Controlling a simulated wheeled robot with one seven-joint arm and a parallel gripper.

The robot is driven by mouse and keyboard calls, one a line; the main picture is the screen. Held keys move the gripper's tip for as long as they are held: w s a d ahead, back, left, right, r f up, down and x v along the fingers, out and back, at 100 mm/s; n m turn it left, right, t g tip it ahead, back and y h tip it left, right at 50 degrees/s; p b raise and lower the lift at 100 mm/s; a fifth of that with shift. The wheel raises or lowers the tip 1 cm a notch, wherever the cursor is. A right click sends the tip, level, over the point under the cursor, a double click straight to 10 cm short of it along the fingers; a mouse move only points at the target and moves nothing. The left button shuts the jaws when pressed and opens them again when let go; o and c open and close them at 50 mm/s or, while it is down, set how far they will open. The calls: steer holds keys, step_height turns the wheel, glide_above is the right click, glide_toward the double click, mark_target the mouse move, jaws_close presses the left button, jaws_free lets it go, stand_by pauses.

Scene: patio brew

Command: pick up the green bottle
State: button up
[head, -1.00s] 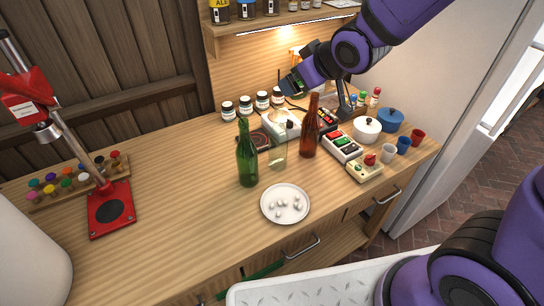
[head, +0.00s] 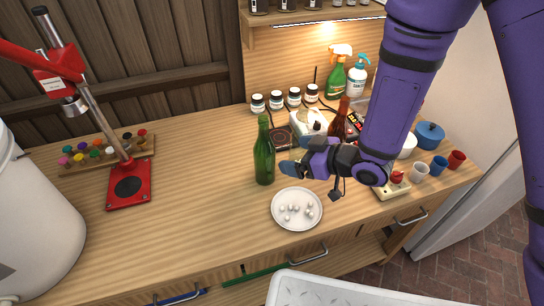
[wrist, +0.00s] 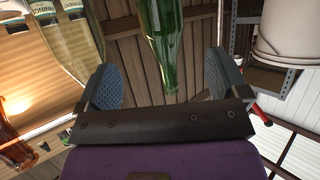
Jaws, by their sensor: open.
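The green bottle (head: 264,155) stands upright on the wooden counter, left of my gripper in the head view. My gripper (head: 290,162) is just to its right, with its fingers toward the bottle. In the wrist view the green bottle (wrist: 161,40) shows ahead of my open gripper (wrist: 165,82), roughly in line with the gap between the two blue-grey finger pads. Nothing is held. I cannot tell whether any part of the bottle lies between the fingers.
A white plate (head: 276,212) with several small white pieces sits in front of the bottle. A brown bottle (head: 341,122) stands behind my arm. A red press stand (head: 129,197) is at the left. The counter (head: 203,180) between stand and bottle is clear.

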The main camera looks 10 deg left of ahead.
mark_target(274, 156)
steer(key=x, duration=0.5)
steer(key=shift+a+f, duration=0.2)
steer(key=shift+a, duration=0.1)
steer(key=x, duration=0.2)
steer(key=f+x, duration=0.1)
steer(key=x, duration=0.1)
steer(key=shift+w+a+f, duration=0.15)
steer(key=shift+a, duration=0.3)
steer(key=c, duration=1.1)
